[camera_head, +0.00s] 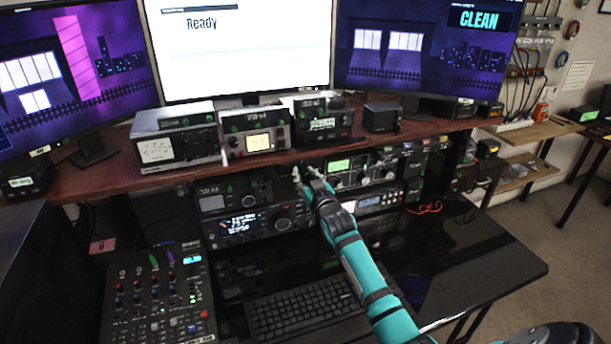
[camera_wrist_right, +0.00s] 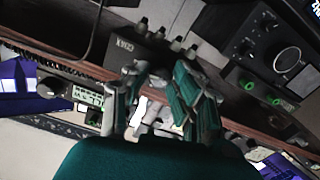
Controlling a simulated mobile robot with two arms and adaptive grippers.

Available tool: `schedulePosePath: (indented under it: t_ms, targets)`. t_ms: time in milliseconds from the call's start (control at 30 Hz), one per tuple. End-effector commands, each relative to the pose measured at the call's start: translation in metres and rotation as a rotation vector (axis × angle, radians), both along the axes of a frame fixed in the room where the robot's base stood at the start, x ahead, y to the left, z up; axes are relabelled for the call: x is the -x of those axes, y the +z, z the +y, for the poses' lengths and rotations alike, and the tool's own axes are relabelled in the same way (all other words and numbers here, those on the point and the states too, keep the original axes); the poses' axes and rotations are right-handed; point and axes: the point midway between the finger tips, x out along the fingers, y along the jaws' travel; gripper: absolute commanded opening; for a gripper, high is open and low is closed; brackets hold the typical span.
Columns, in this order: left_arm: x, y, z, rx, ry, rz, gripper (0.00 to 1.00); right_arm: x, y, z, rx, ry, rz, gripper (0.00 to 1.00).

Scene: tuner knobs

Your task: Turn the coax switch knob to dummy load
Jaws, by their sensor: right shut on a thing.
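My right gripper (camera_head: 308,178) reaches in from the lower right to the equipment under the red-brown shelf. In the right wrist view its two green-and-grey fingers (camera_wrist_right: 152,105) stand a little apart and are closed on a small part, which I take to be the coax switch knob. The fingers hide that knob, and its pointer setting cannot be read. A dark box (camera_wrist_right: 128,52) with several small round fittings along one edge lies just beyond the fingertips. My left gripper is not in view.
A radio with a lit display (camera_head: 247,224) is left of my gripper, and a panel with several knobs (camera_head: 358,172) is close on its right. The shelf (camera_head: 240,163) runs just above. A keyboard (camera_head: 305,303) and a mixer (camera_head: 160,298) lie on the desk below.

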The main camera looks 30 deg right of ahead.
Motion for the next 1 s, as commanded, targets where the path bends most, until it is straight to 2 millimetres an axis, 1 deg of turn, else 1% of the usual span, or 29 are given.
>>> schedulePosePath:
  t_ms: [33, 433, 467, 600, 867, 1000]
  targets:
    - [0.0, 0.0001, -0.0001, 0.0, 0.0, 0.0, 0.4, 0.0003, -0.0032, 0.0003, -0.007, 0.0, 0.005, 0.0]
    - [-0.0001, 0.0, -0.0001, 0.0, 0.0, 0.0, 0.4, 0.0003, -0.0036, 0.0005, -0.011, 0.0, 0.005, 0.0]
    - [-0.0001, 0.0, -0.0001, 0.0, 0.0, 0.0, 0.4, 0.0004, -0.0036, 0.0005, -0.011, 0.0, 0.005, 0.29]
    - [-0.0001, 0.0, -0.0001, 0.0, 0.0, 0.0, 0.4, 0.0002, -0.0026, 0.0004, -0.01, 0.0, 0.003, 0.47]
    - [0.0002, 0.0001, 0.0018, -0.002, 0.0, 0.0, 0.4, 0.0005, -0.0013, 0.0003, -0.008, 0.001, 0.0, 0.48]
    - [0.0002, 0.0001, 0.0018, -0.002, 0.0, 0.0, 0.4, 0.0094, -0.0017, 0.0029, -0.008, 0.001, 0.0, 0.48]
